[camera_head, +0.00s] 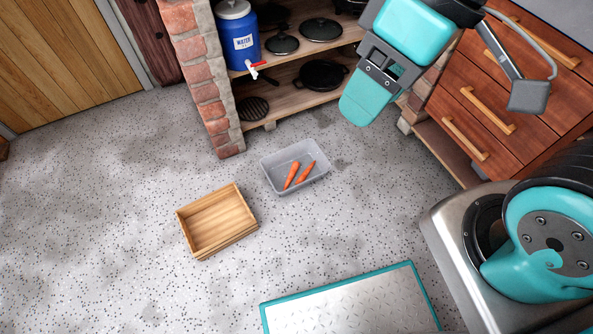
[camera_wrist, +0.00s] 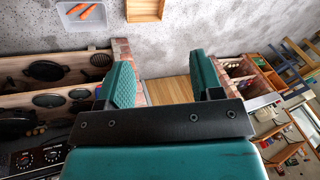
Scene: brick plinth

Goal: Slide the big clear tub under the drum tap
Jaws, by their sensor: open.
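The clear tub (camera_head: 277,166) sits on the speckled floor in front of the shelves, with two carrots (camera_head: 291,175) lying in it. It also shows at the top left of the wrist view (camera_wrist: 65,18). The blue drum (camera_head: 237,28) marked WATER stands on the upper shelf at its left end. Its red and white tap (camera_head: 255,69) sticks out over the shelf edge, behind and left of the tub. My gripper (camera_head: 362,105) is raised in the air, right of the tub and apart from it. In the wrist view its teal fingers (camera_wrist: 161,65) are wide apart with nothing between them.
A wooden crate (camera_head: 218,222) sits on the floor left and in front of the tub. A brick pillar (camera_head: 206,85) borders the shelves at left. Pans (camera_head: 320,74) stand on the shelves. Wooden drawers (camera_head: 480,110) are at right.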

